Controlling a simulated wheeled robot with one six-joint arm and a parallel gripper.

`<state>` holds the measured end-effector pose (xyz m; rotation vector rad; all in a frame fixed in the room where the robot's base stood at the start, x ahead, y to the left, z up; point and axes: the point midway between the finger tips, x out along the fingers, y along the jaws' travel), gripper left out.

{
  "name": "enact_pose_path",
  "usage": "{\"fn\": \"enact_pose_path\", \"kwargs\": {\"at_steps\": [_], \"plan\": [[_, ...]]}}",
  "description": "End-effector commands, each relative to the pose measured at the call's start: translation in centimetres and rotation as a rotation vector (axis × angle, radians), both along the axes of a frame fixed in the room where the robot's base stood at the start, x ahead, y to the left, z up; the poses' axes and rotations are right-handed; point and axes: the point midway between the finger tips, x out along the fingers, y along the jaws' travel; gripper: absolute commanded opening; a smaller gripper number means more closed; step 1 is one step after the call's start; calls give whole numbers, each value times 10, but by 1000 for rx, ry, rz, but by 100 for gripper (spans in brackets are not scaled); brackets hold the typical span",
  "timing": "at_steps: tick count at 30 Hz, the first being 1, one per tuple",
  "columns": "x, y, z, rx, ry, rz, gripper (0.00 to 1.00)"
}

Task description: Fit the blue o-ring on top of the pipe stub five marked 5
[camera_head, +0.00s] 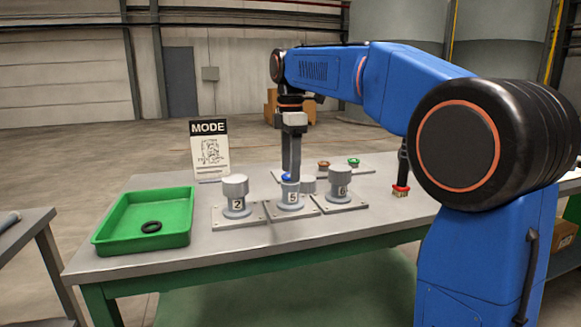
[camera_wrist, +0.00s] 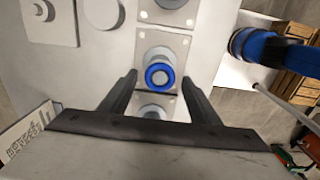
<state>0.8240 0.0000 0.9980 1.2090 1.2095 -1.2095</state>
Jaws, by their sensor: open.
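The blue o-ring (camera_head: 287,178) is at the top of the pipe stub marked 5 (camera_head: 292,197). In the wrist view the blue o-ring (camera_wrist: 160,88) looks like a closed ring around the grey stub top, roughly centred on it. How far down it sits is hard to tell. My gripper (camera_head: 291,174) points straight down over stub 5, its fingers hiding part of the ring in the head view. In the wrist view my gripper (camera_wrist: 159,78) is open, with one finger on each side of the ring and a visible gap to both.
Capped stubs marked 2 (camera_head: 236,187) and 6 (camera_head: 340,178) stand close on either side, with another grey stub (camera_head: 308,186) behind. A green tray (camera_head: 107,232) at left holds a black o-ring (camera_head: 151,227). A MODE sign (camera_head: 209,150) and a red-topped fitting (camera_head: 401,189) stand on the table.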

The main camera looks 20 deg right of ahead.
Motion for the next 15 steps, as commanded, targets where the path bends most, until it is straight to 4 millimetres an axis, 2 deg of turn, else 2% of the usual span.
{"fn": "enact_pose_path", "kwargs": {"at_steps": [5,15], "plan": [[1,0,23,0,-2,0,57],[1,0,88,0,-2,0,57]]}}
